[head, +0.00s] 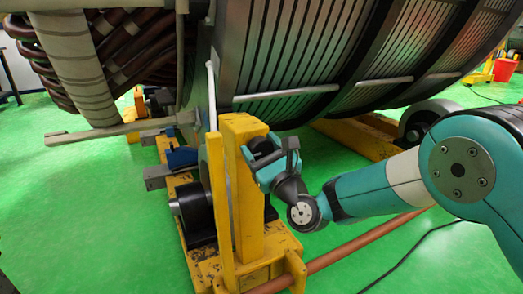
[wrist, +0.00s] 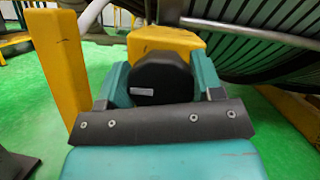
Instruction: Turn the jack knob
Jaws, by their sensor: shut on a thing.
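The jack knob (wrist: 160,77) is a black rounded block with a small white label, seen close up in the wrist view. My teal gripper (wrist: 162,66) has one finger on each side of it and is shut on it. In the head view, my gripper (head: 264,152) reaches in from the right to the side of the yellow jack post (head: 246,190). There the knob (head: 262,145) is mostly hidden by the gripper. The jack's yellow top also shows just behind the knob in the wrist view (wrist: 165,38).
The large ribbed stator (head: 300,60) hangs close above my gripper, with a grey bar along its underside. A yellow upright (wrist: 60,65) stands close at left in the wrist view. A brown pipe (head: 340,250) runs low along the green floor, near a black cable (head: 410,250).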

